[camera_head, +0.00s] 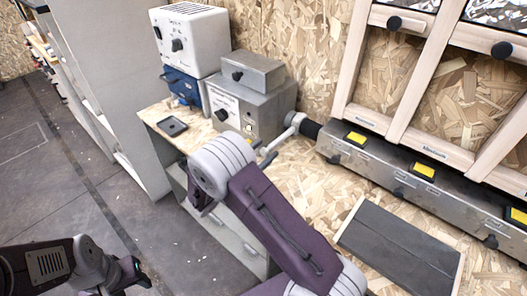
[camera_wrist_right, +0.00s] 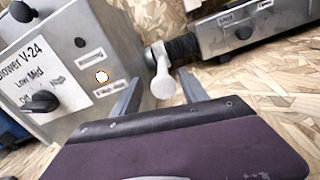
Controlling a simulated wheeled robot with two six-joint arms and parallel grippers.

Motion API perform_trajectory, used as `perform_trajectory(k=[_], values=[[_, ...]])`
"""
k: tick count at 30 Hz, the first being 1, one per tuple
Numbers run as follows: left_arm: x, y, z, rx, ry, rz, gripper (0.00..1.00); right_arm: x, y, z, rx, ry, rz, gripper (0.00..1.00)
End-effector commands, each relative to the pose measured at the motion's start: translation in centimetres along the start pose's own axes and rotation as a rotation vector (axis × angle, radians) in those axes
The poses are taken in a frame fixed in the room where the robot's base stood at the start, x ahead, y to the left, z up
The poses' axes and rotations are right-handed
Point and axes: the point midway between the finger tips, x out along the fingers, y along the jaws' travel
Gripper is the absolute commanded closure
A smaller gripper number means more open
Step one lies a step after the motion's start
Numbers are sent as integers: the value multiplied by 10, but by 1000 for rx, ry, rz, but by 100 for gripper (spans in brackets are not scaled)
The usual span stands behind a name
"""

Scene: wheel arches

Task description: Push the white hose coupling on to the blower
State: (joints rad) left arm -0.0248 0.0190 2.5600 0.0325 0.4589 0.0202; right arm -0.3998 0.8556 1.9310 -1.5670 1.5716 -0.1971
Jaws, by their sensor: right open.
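The blower is a grey metal box (camera_head: 245,107) with a black knob, standing on the wooden bench against the wall. Its labelled front (camera_wrist_right: 62,75) fills the left of the right wrist view. The white hose coupling (camera_head: 296,121) sits at the end of a short black hose, to the right of the blower and apart from it. In the right wrist view the coupling (camera_wrist_right: 162,80) appears between the fingers of my right gripper (camera_wrist_right: 160,74), which is open, with gaps on both sides. My left arm shows at the lower left, its fingertips out of view.
A long metal box with yellow labels (camera_head: 420,178) lies along the wall, and the black hose (camera_head: 311,128) runs to it. A white unit (camera_head: 190,38) on a blue box (camera_head: 184,86) stands left of the blower. A small black tray (camera_head: 173,126) and a dark panel (camera_head: 398,245) lie on the bench.

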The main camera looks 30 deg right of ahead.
Motion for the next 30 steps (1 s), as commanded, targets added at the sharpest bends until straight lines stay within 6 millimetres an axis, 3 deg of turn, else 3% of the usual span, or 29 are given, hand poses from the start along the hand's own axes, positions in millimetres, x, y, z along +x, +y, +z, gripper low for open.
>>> perform_trajectory(k=[16, 24, 30], values=[[0, 0, 0, 0, 0, 0, 51, -3, -1, 0, -1, 0, -2, 48], [-5, 0, 0, 0, 0, 0, 51, -58, 1, 0, -1, 1, 3, 48], [-6, 0, -1, 0, 0, 0, 51, -87, 0, 0, 0, 0, 0, 48]])
